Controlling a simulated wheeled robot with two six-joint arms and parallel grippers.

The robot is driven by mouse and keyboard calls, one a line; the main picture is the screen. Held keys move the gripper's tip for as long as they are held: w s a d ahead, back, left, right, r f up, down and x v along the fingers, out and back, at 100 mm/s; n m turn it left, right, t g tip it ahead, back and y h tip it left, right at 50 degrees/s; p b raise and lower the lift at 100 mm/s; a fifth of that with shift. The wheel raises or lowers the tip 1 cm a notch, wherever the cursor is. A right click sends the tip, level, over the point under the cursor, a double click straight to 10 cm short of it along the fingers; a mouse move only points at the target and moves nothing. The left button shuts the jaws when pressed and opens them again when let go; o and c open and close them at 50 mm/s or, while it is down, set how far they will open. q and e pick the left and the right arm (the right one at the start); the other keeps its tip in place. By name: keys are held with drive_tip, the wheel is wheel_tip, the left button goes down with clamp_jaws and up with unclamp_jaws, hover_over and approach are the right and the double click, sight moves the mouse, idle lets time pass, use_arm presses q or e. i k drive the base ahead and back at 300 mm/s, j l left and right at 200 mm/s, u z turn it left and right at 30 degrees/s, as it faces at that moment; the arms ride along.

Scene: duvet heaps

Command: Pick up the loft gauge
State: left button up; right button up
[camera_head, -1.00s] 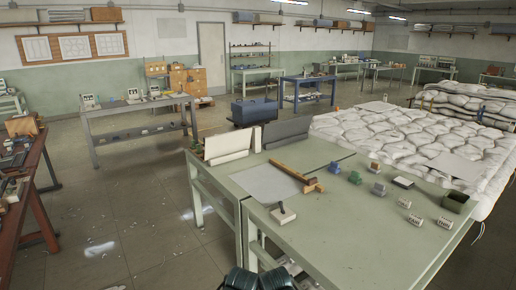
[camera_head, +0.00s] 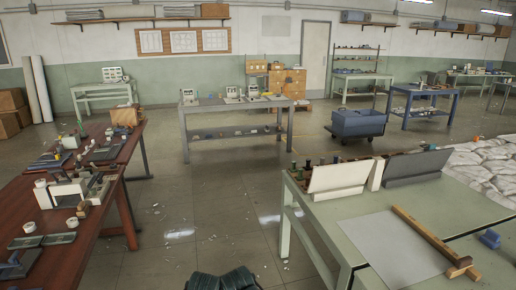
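I cannot tell for sure which thing is the loft gauge. A wooden bar with a cross block at its near end (camera_head: 425,236) lies on a grey sheet (camera_head: 385,255) on the pale green table (camera_head: 352,208) at right. A white device with an upright frame (camera_head: 75,187) stands on the red-brown table (camera_head: 108,205) at left, among small white rolls and dark flat pieces. Neither gripper shows in the head view.
A white upright panel (camera_head: 338,177) and a grey one (camera_head: 415,167) stand at the green table's back edge. Open floor (camera_head: 215,200) lies between the two near tables. A grey bench (camera_head: 235,103) and a blue cart (camera_head: 357,122) stand farther back.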

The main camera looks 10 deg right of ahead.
sight(432, 147)
drive_tip(key=i+u, duration=0.15)
drive_tip(key=i, duration=3.45)
drive_tip(key=i+z, duration=0.1)
drive_tip(key=i, duration=0.75)
drive_tip(key=i+j+z, duration=0.15)
drive_tip(key=i, duration=0.7)
drive_tip(key=i+l+z, duration=0.15)
drive_tip(key=i+z, duration=0.25)
drive_tip(key=i+l+z, duration=0.1)
drive_tip(key=i+z, duration=0.2)
drive_tip(key=z, duration=0.15)
drive_tip(key=i+j+z, duration=0.1)
drive_tip(key=i+z, duration=0.3)
drive_tip(key=i+j+z, duration=0.2)
drive_tip(key=i+z, duration=0.25)
drive_tip(key=i+l+z, duration=0.1)
drive_tip(key=i+z, duration=0.15)
drive_tip(key=z, duration=0.2)
drive_tip(key=i+z, duration=0.25)
drive_tip(key=z, duration=0.2)
drive_tip(key=i+z, duration=0.25)
drive_tip(key=z, duration=0.2)
drive_tip(key=i+j+z, duration=0.15)
drive_tip(key=z, duration=0.25)
drive_tip(key=i+j+z, duration=0.4)
drive_tip(key=z, duration=0.6)
drive_tip(key=i+j, duration=0.05)
